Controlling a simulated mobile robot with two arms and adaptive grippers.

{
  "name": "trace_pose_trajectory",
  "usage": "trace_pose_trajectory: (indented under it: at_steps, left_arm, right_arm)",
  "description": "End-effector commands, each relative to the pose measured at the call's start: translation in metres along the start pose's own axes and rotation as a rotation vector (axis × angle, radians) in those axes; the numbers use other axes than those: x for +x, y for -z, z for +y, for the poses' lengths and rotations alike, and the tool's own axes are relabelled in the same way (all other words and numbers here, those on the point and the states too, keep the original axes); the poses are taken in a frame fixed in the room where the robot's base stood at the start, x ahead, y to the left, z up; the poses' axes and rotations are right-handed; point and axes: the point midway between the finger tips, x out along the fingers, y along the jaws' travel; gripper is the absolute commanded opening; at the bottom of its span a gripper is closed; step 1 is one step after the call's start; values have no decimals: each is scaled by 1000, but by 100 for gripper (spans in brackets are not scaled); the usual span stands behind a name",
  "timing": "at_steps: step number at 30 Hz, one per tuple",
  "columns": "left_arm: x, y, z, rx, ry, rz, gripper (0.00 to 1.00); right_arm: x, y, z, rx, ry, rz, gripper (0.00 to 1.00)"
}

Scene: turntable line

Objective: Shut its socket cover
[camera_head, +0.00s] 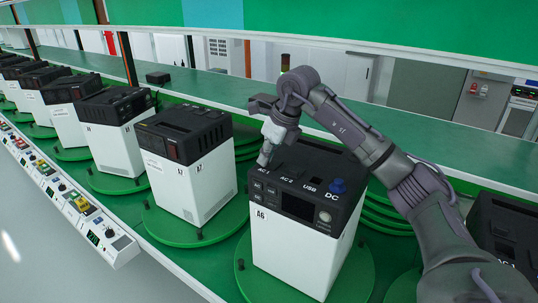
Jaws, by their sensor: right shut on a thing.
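A power unit with a white body (295,250) and a black top, labelled A6, stands on a round green turntable (245,284) at the front centre. Its top panel (297,178) is marked AC 1, AC 2, USB and DC. My right gripper (265,158) reaches down to the panel's left rear corner, by the AC 1 mark. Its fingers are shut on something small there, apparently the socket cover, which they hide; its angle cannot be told. A blue part (338,185) sits by the DC mark. My left gripper is not in view.
Several similar units stand on turntables to the left, the nearest one (190,185) close by. Another black-topped unit (503,230) is at the right edge, partly behind my right arm. A green shelf (215,90) runs behind, with a small black box (158,77).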

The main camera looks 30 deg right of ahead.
Motion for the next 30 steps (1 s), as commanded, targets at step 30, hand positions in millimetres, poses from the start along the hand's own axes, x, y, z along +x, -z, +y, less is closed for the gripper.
trace_pose_trajectory:
  at_steps: [30]
  left_arm:
    - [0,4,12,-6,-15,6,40]
  right_arm:
    - [-84,-1,0,-1,2,-3,33]
